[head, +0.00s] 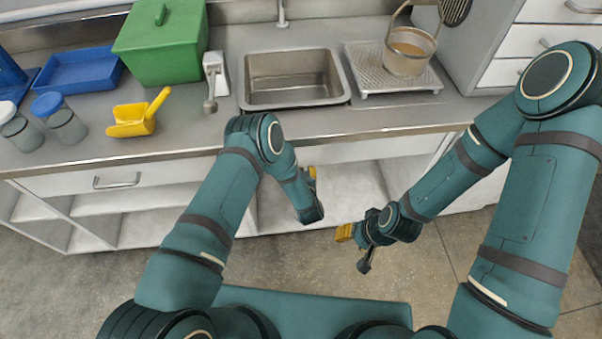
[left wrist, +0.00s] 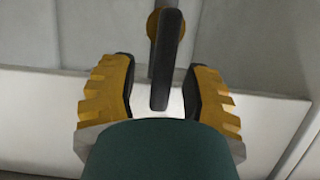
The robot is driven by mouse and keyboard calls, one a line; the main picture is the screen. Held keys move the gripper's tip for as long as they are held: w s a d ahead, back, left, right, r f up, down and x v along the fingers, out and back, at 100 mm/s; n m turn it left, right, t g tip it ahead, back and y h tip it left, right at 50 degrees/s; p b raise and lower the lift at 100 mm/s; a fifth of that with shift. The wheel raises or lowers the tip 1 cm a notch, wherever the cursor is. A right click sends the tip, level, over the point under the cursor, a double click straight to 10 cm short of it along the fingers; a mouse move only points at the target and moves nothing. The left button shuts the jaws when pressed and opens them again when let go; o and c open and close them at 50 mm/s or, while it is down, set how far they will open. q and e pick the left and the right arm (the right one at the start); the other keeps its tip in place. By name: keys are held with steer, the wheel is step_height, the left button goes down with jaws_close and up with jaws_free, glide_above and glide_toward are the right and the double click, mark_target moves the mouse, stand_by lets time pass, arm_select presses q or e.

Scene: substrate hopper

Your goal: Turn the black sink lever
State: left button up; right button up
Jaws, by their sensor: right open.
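The black lever (left wrist: 166,60) hangs down from a round brass pivot (left wrist: 154,24) in the left wrist view. My left gripper (left wrist: 161,72) is open, with one yellow-and-black finger on each side of the lever. Gaps show between the lever and both fingers. In the head view my left gripper (head: 313,178) is in front of the cabinet below the sink (head: 291,78), mostly hidden behind its own wrist. The lever cannot be seen there. My right gripper (head: 355,245) is open and empty, low in front of the cabinet, to the right of the left one.
On the counter (head: 185,132) stand a green box (head: 160,45), a blue tray (head: 78,70), a yellow scoop (head: 138,117), blue- and white-lidded jars, a grey hand-lever device (head: 213,80) and a perforated tray (head: 394,75) with a bucket (head: 410,52). Open shelves lie below; the floor is clear.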

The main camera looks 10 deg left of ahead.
arm_select(q)
steer(key=shift+s, duration=0.15)
steer(key=v, duration=1.1)
steer(key=shift+s+r, duration=0.25)
steer(key=shift+s, duration=0.05)
steer(key=shift+d, duration=0.1)
steer(key=s+a+r+g+h, duration=0.3)
steer(key=s+g, duration=0.2)
steer(key=s, duration=0.2)
steer(key=s+a+r+m+g+h, duration=0.1)
steer(key=s+a+r+g+h, duration=0.2)
steer(key=s+g, duration=0.3)
steer(key=shift+s+a+r+g+h, duration=0.3)
steer(key=shift+s+r+h, duration=0.35)
steer(key=shift+s, duration=0.55)
